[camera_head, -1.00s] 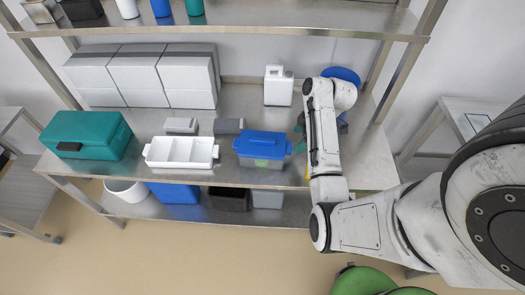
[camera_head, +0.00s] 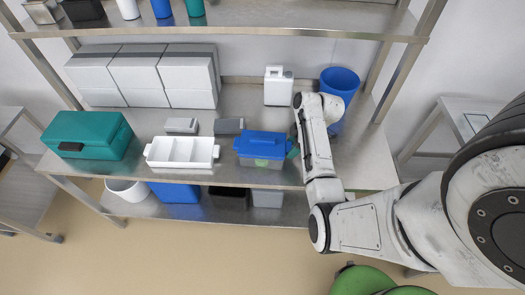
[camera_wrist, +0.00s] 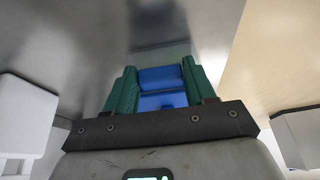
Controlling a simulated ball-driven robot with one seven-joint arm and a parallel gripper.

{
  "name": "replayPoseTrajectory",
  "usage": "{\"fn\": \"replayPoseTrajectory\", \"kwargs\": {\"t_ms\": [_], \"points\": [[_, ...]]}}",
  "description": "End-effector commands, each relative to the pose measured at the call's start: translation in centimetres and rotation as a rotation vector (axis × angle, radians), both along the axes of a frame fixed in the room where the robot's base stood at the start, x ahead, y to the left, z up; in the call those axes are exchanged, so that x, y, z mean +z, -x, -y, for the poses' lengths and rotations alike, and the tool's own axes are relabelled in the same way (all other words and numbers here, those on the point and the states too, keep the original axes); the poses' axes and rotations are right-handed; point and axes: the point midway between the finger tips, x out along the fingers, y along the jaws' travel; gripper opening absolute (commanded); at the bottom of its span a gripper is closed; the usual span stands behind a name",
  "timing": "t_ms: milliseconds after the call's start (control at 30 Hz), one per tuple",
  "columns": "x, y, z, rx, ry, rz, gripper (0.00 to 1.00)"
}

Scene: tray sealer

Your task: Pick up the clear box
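The clear box (camera_head: 278,164) has a see-through body and a blue lid (camera_head: 263,140). It stands upright near the front edge of the middle shelf, with something yellow-green inside. My gripper (camera_head: 293,151) is at the box's right end, partly hidden by my arm in the head view. In the wrist view, the green fingers of my gripper (camera_wrist: 162,92) stand wide apart, with a blue part of the box (camera_wrist: 160,77) in or beyond the gap. Whether the fingers touch it is not clear.
A white divided tray (camera_head: 152,161) stands left of the box, with a teal case (camera_head: 88,134) farther left. Two small grey blocks lie behind. A white jug (camera_head: 278,90) and blue bin (camera_head: 340,86) stand at the back right. The upper shelf (camera_head: 240,20) hangs over the rear.

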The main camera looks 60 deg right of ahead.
Motion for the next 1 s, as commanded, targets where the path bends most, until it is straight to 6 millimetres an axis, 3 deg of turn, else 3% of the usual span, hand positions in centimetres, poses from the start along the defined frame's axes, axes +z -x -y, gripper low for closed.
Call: {"fn": "replayPoseTrajectory", "kwargs": {"t_ms": [367,767,1000], "points": [[0.0,0.0,0.0,0.0,0.0,0.0,0.18],[0.6,-0.1,0.1,-0.001,0.003,0.003,0.17],[3.1,-0.1,0.1,0.0,0.004,0.004,0.17]]}}
